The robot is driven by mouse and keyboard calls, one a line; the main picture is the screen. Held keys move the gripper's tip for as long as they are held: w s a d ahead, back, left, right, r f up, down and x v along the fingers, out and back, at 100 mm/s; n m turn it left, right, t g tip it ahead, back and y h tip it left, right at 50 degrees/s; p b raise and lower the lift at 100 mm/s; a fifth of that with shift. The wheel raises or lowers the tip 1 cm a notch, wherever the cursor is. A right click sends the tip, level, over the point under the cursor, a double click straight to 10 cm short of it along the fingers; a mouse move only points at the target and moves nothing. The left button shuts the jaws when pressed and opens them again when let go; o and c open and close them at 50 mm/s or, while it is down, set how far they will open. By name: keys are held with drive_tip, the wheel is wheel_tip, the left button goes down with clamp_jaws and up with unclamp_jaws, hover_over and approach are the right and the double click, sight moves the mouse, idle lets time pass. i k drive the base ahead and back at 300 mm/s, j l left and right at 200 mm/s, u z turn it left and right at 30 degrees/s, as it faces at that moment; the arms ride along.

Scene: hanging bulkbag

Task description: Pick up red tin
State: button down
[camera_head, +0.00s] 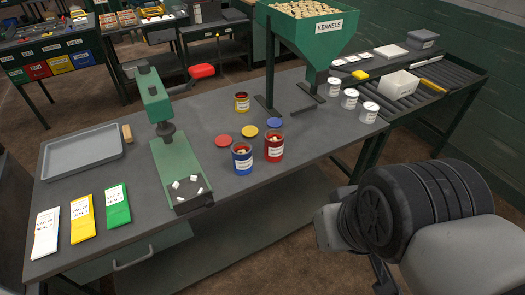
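The red tin (273,149) stands upright and open on the grey workbench (325,135), with a pale label and pale pieces inside. The blue tin (242,160), also open with pale contents, stands close on its left. A red lid (223,141), a yellow lid (250,131) and a blue lid (274,123) lie flat behind the red and blue tins. My arm shows at the lower right, off the bench's front edge and apart from the tins. My gripper is not visible.
A green kernel hopper (308,40) stands behind the tins, with several white tins to its right. A green press (165,130) stands left of the blue tin. A grey tray (82,152) and coloured packets lie further left. The bench front right of the red tin is clear.

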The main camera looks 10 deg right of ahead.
sight(274, 139)
drive_tip(key=i+j+z, duration=0.2)
drive_tip(key=i+j, duration=0.15)
drive_tip(key=j, duration=0.25)
drive_tip(key=i+j+z, duration=0.15)
drive_tip(key=j, duration=0.15)
drive_tip(key=i+j+z, duration=0.1)
drive_tip(key=j, duration=0.25)
drive_tip(key=i+j+z, duration=0.1)
drive_tip(key=j, duration=0.25)
drive_tip(key=i, duration=0.1)
